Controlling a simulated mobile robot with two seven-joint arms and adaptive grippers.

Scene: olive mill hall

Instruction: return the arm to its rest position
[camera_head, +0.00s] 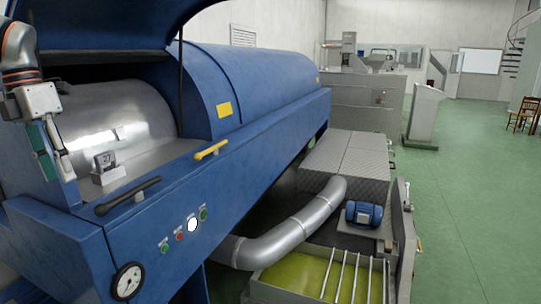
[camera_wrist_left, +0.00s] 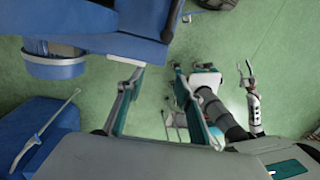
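My left gripper (camera_head: 58,178) hangs at the left edge of the head view, fingers down, in front of the blue machine's open front end. In the left wrist view its two fingers (camera_wrist_left: 155,75) stand apart with only green floor seen between them. It holds nothing. My right gripper (camera_wrist_left: 247,72) shows small in the left wrist view, right of the left fingers, above its white wrist. Its fingers look spread and empty. The right gripper is not in the head view.
The long blue machine (camera_head: 262,108) fills the left, with a silver drum (camera_head: 118,115) and a small block marked 27 (camera_head: 104,161). A grey pipe (camera_head: 290,235), blue motor (camera_head: 364,214) and green-yellow vat (camera_head: 300,277) lie right of it.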

